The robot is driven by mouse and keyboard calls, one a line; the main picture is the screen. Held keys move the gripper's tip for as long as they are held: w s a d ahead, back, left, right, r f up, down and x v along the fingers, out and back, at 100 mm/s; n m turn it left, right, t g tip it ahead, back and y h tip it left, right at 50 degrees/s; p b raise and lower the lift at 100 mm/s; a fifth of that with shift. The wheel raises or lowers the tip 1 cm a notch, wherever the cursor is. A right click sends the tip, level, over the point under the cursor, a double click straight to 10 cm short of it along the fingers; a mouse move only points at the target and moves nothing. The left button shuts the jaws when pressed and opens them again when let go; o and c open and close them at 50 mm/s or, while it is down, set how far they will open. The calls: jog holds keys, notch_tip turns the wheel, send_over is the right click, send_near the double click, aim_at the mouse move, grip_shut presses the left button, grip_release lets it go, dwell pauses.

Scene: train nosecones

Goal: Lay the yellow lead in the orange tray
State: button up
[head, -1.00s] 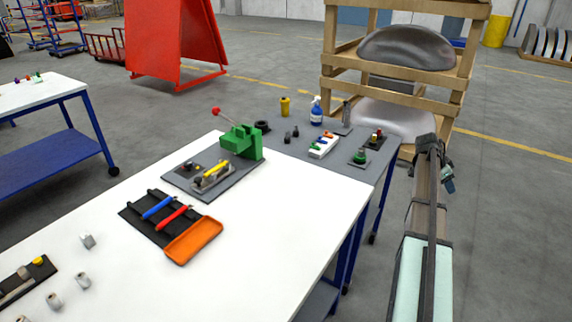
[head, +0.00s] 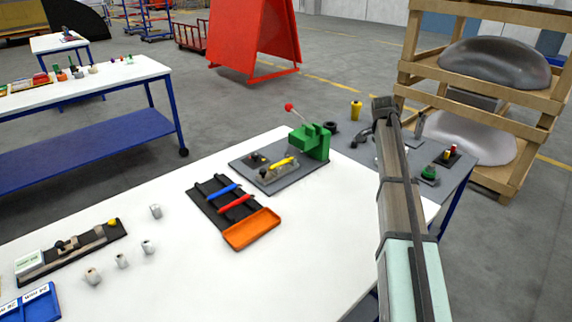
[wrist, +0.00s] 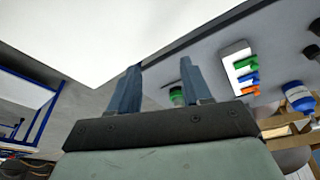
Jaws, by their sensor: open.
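The yellow lead (head: 284,162) lies on a small fixture on a grey plate, beside a green press, in the head view. The orange tray (head: 236,241) is empty at the near end of a black rack on the white table. My gripper (head: 361,136) is to the right of the yellow lead and the green press, apart from both. The wrist view shows its two blue-grey fingers (wrist: 161,66) apart with nothing between them. Neither the lead nor the tray can be made out in the wrist view.
A blue lead (head: 224,191) and a red lead (head: 235,204) lie across the black rack (head: 208,203). The green press (head: 312,145) with a red-knobbed lever stands behind the yellow lead. Several pale cylinders stand at left. The white table's (head: 180,270) front is mostly clear.

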jog(key=w+a+r+n+y, duration=0.1)
jog(key=a+r+n, duration=0.15)
jog(key=a, duration=1.35)
notch_tip(320, 180, up, 8)
jog(key=n+y, duration=0.2)
jog(key=n, duration=0.1)
send_over(281, 161)
jog(key=shift+m+g, duration=0.25)
jog(key=shift+g, duration=0.15)
notch_tip(281, 161, down, 13)
jog(key=shift+f, duration=0.2)
grip_shut()
